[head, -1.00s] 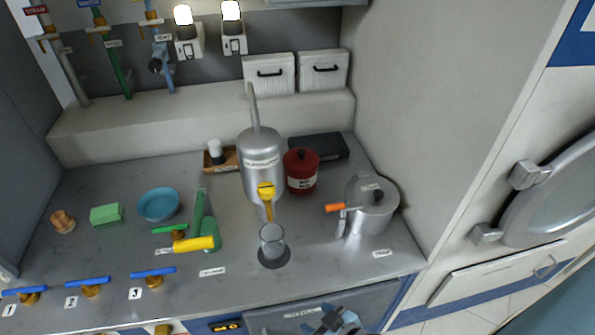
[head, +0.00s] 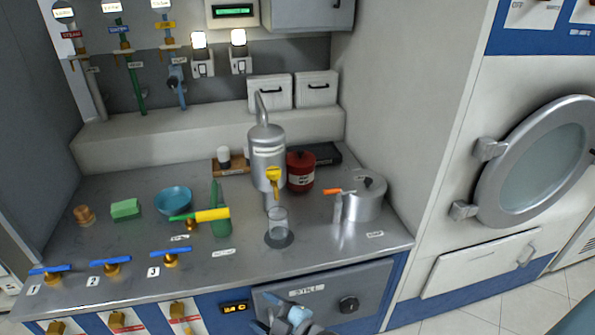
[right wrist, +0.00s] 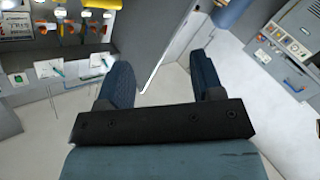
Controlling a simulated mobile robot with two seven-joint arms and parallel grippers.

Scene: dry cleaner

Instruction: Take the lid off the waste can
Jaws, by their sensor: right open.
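The red waste can (head: 301,178) stands upright at the back of the steel counter in the head view, just right of the silver tank. Its red lid (head: 300,157) with a dark knob sits on top. The tank hides part of the can's left side. My right gripper (head: 290,316) is low at the bottom of the head view, in front of the counter and well away from the can. In the right wrist view its two blue fingers (right wrist: 163,75) are apart with nothing between them. My left gripper is not in view.
A silver tank (head: 267,150) with a yellow tap stands beside the can, with a glass (head: 278,222) below the tap. A lidded silver pot (head: 363,203) with an orange handle stands at the right. A dark box (head: 323,154) lies behind. The front right counter is fairly clear.

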